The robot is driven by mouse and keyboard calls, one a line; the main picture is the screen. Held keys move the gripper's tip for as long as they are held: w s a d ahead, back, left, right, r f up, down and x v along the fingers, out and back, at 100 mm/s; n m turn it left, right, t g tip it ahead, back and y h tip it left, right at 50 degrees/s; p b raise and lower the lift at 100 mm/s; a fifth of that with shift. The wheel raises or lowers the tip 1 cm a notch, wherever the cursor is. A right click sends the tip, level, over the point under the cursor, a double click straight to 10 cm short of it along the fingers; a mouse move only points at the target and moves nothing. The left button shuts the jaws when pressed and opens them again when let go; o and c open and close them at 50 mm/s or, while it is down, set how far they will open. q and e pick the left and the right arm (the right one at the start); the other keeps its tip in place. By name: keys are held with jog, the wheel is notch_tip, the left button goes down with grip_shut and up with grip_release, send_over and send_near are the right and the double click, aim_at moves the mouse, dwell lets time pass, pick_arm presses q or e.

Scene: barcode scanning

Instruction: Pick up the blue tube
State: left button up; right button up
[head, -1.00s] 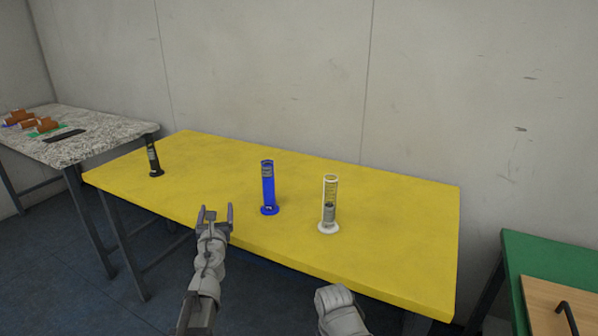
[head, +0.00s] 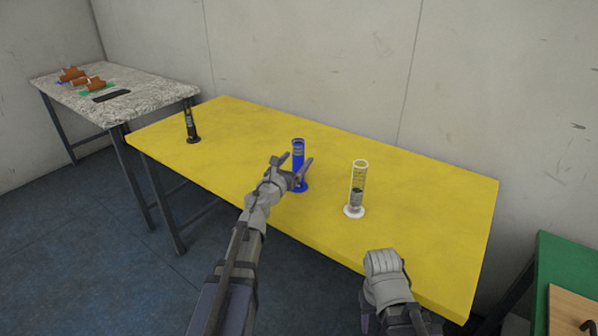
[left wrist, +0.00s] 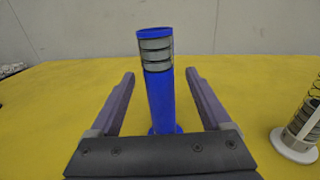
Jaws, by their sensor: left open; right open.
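The blue tube (head: 298,153) stands upright on the yellow table, with grey bands near its top. My left gripper (head: 292,168) is open and close to it, in front of its lower part in the head view. In the left wrist view the blue tube (left wrist: 159,90) stands between the two open fingers (left wrist: 160,85), with yellow showing on both sides of it. I see no finger touching it. My right arm (head: 385,275) is at the table's front edge; its fingers cannot be made out.
A clear tube with a white base (head: 356,190) stands to the right of the blue one. A black tube (head: 191,126) stands at the table's far left. The yellow table (head: 430,200) is bare at the right. A speckled table (head: 140,90) and green table (head: 570,255) flank it.

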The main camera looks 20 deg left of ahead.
pick_arm(q)
jog(key=w, duration=0.5)
jog(key=shift+w+d+r, duration=0.1)
jog(key=shift+d+r, duration=0.05)
jog(key=shift+d, duration=0.2)
grip_shut()
dwell(0.3)
dwell(0.8)
